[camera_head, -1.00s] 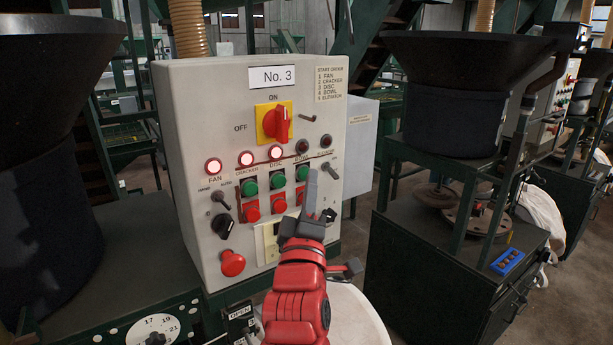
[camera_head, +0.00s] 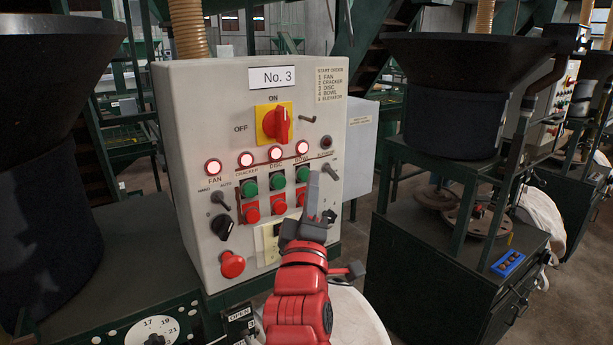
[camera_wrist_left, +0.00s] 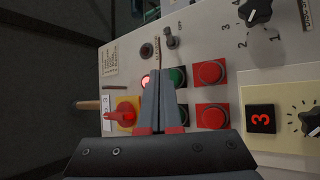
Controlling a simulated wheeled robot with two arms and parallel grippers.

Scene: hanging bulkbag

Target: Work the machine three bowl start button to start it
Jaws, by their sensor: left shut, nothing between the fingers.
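The machine three control panel (camera_head: 190,120) is a grey box labelled No. 3. The green bowl start button (camera_head: 303,174) sits above a red button in the right column; it also shows in the left wrist view (camera_wrist_left: 178,76). The bowl lamp (camera_head: 302,148) above it glows, as do the fan, cracker and disc lamps. My left gripper (camera_head: 314,177) is shut and empty, its tips just right of the green button in the head view. In the left wrist view the shut fingers (camera_wrist_left: 160,72) lie beside the button; I cannot tell whether they touch. My right gripper is out of view.
The elevator lamp (camera_head: 326,142) is dark, with a small switch (camera_head: 330,170) below it near my fingertips. A red and yellow main switch (camera_head: 275,123) is higher up. A red knob (camera_head: 232,264) is at lower left. Another green machine (camera_head: 440,260) stands to the right.

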